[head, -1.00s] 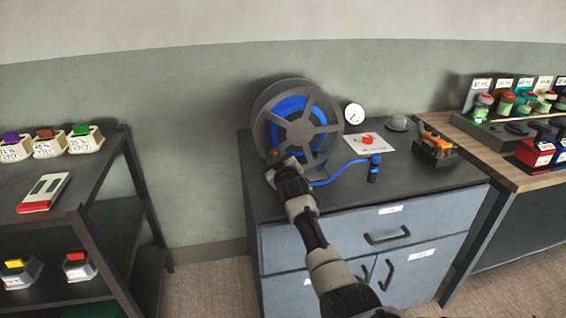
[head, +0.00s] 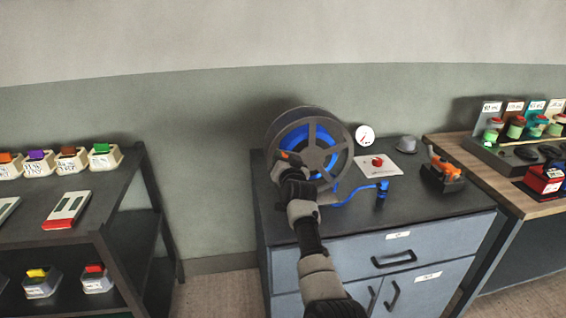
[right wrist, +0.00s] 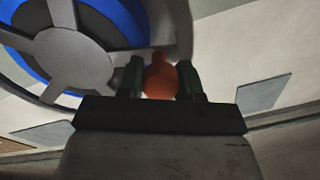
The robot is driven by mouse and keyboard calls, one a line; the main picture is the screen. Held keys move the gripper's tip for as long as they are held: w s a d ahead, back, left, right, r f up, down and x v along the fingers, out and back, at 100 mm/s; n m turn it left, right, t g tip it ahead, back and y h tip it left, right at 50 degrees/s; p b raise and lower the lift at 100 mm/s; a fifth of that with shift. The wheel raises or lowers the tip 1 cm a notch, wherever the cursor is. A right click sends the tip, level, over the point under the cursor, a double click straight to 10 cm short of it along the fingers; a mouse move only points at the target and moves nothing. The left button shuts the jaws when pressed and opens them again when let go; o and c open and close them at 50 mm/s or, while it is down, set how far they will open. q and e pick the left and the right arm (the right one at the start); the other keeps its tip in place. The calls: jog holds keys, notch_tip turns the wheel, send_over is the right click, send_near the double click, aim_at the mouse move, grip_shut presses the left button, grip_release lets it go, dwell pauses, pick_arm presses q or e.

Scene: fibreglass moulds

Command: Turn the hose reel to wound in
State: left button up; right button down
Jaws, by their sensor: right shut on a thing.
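The hose reel (head: 318,134) stands on the dark top of the blue-grey cabinet, with a grey spoked side and blue hose wound inside. Its near side also shows in the right wrist view (right wrist: 75,55). My right gripper (head: 286,163) is at the reel's lower left rim. It is shut on the orange crank knob (right wrist: 161,79), which sits between its two fingers in the right wrist view. In the head view the knob is mostly hidden by the gripper. The loose blue hose end (head: 381,190) lies on the cabinet top, right of the reel. My left gripper is not in view.
A white gauge (head: 365,135), a white plate with a red knob (head: 378,161), a grey dome (head: 406,143) and an orange tool in a dark holder (head: 446,171) stand right of the reel. A shelf (head: 115,190) with tubs is at left, a wooden bench (head: 490,180) at right.

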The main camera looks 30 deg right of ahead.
aim_at(312, 130)
jog(key=r+m+p, duration=0.1)
jog(key=m, duration=0.1)
jog(key=d+r+m+p, duration=0.1)
jog(key=r, duration=0.1)
jog(key=shift+s+d+r+m, duration=0.2)
jog(key=shift+m, duration=0.2)
jog(key=d+r+m+p, duration=0.1)
jog(key=m, duration=0.1)
jog(key=d+r+m+p, duration=0.1)
jog(key=shift+s+d+m, duration=0.1)
jog(key=shift+s+m, duration=0.2)
jog(key=shift+m, duration=0.1)
jog(key=m, duration=0.1)
jog(key=d+r+m, duration=0.1)
jog(key=d+m+p, duration=0.1)
jog(key=shift+s+d+r+m+h, duration=0.15)
jog(key=shift+s+d+m+h, duration=0.15)
jog(key=shift+s+h, duration=0.1)
jog(key=shift+s+d+r+m+p, duration=0.1)
jog(key=shift+s+d+m+p, duration=0.1)
jog(key=shift+d+m, duration=0.5)
jog(key=shift+s+d+r+m+p, duration=0.1)
jog(key=shift+d+m+p, duration=0.1)
jog(key=shift+d+m, duration=0.45)
jog(key=shift+a, duration=0.15)
jog(key=c, duration=0.7)
grip_release()
jog(key=shift+f, duration=0.1)
jog(key=shift+c, duration=0.2)
